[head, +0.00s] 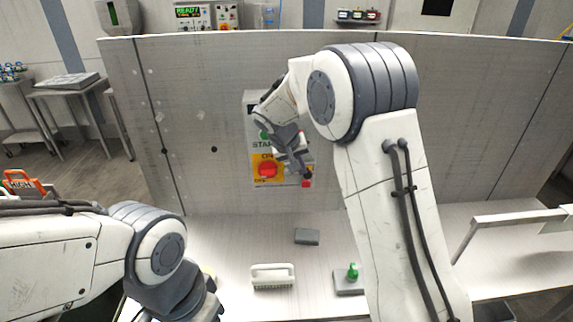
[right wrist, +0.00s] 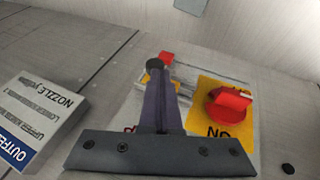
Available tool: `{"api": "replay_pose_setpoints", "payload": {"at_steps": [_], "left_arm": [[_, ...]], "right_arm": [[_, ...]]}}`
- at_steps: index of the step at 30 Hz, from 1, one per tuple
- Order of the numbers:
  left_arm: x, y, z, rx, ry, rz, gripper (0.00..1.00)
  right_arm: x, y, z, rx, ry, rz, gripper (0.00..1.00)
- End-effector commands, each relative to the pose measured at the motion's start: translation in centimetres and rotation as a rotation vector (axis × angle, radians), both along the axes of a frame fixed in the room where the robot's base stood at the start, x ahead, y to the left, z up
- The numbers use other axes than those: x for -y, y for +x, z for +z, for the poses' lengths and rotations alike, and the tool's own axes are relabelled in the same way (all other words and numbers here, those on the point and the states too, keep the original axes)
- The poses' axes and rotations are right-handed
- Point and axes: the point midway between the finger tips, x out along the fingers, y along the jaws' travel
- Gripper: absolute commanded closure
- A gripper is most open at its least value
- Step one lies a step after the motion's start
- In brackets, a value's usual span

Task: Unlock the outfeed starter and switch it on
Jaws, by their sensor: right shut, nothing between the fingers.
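The starter box (head: 253,178) is on the upright grey panel, with a green START button (head: 263,134) partly behind my right wrist. Below it, a red rotary knob (head: 267,169) sits on a yellow plate marked ON. It also shows in the right wrist view (right wrist: 228,103). A small red piece (head: 306,184), also in the right wrist view (right wrist: 166,57), is beside the fingertips; I cannot tell if it is a lock. My right gripper (head: 307,170) is shut and empty, right of the knob. My left gripper (head: 205,305) is low at the left, its fingers unclear.
A printed label plate (right wrist: 40,110) is beside the starter. On the bench (head: 235,240) are a grey block (head: 307,236), a white brush (head: 272,276) and a green-topped item (head: 352,272) on a grey base. A rail (head: 510,216) is at right.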

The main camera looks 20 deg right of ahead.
Motion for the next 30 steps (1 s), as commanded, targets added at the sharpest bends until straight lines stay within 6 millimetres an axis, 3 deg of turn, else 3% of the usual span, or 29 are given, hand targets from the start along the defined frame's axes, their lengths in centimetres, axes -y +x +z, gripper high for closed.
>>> {"api": "replay_pose_setpoints", "payload": {"at_steps": [8, 12, 21, 30], "left_arm": [[0.0, 0.0, 0.9, 0.000, 0.000, 0.000, 0.50], [0.0, 0.0, -0.8, -0.001, 0.001, 0.000, 0.50], [0.0, 0.0, -2.0, 0.000, 0.000, -0.001, 0.50], [0.0, 0.0, -2.1, 0.000, 0.000, -0.001, 0.50]], "right_arm": [[-2.4, 0.0, 2.0, 0.001, 0.001, -0.012, 1.00], [-3.7, -0.9, 4.5, 0.008, 0.002, -0.014, 1.00], [-5.9, -2.5, 9.3, 0.003, 0.000, -0.013, 1.00], [-6.3, -2.9, 10.5, -0.001, 0.000, -0.015, 1.00]]}}
